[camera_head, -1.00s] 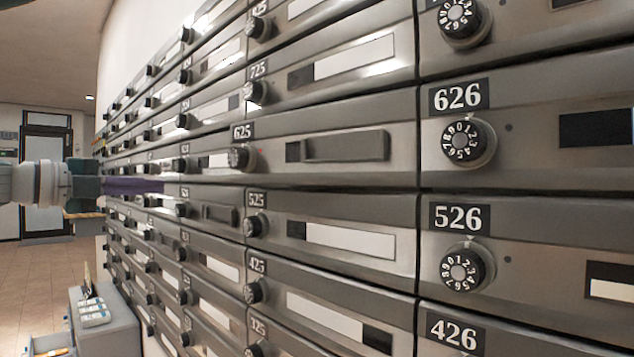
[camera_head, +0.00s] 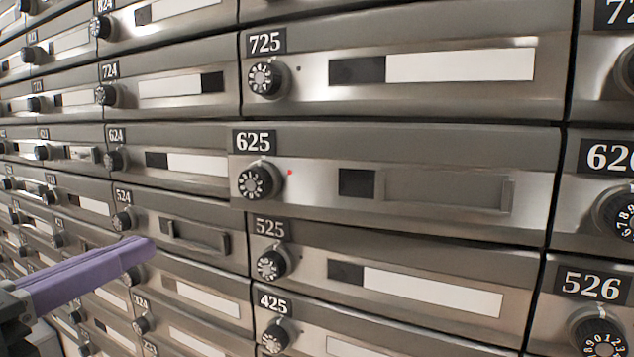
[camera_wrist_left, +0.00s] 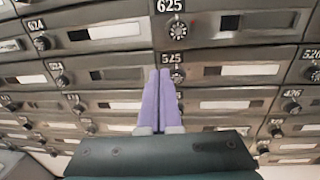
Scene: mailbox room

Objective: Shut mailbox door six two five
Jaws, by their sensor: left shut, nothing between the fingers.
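Mailbox door 625 (camera_head: 400,150) is a steel door with a black dial (camera_head: 258,180) at its left end and a small red dot beside it. Its left edge sticks out slightly past the doors above and below, so it looks a little ajar; its right edge sits near the frame. In the left wrist view door 625 (camera_wrist_left: 235,22) is at the top. My left gripper (camera_head: 146,247) has purple fingers, shut and empty, below and left of door 625, in front of the 524 area. In the left wrist view the fingertips (camera_wrist_left: 160,74) point up toward it. My right gripper is not in view.
Doors 725 (camera_head: 400,85), 624 (camera_head: 185,140), 525 (camera_head: 390,255) and 526 (camera_head: 585,255) surround it and look flush. Their dials stick out from the wall. The space in front of door 625 is clear.

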